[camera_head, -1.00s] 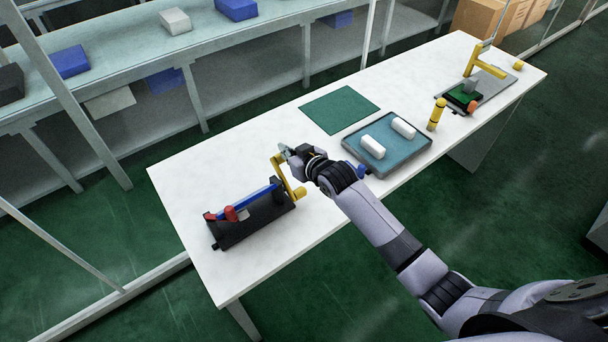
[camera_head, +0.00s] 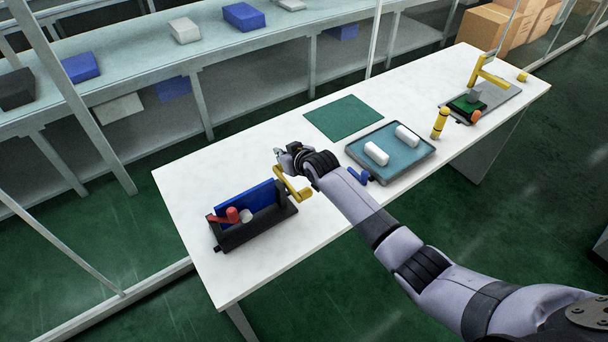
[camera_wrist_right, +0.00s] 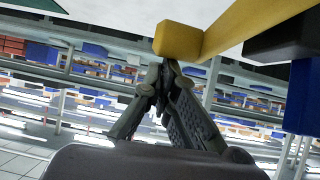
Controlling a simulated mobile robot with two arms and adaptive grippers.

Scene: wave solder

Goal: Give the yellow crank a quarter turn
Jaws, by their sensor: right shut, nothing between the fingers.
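The yellow crank (camera_head: 291,184) is on the right end of a black fixture (camera_head: 262,226) that holds a blue panel (camera_head: 252,203). The crank's arm slants down to the right, to a knob by the right forearm. In the right wrist view the yellow crank (camera_wrist_right: 248,28) crosses the top, with a block-like end close to the fingertips. My right gripper (camera_head: 279,151) is just beyond the crank's upper end; in the wrist view its fingers (camera_wrist_right: 164,68) are shut and empty. I cannot tell whether they touch the crank. My left gripper is out of view.
A red handle (camera_head: 231,215) is at the fixture's left. A grey-rimmed tray (camera_head: 399,172) with two white pieces, a green mat (camera_head: 344,118), a yellow cylinder (camera_head: 440,122) and a small blue object (camera_head: 360,176) are to the right. The table's left back (camera_head: 205,165) is clear.

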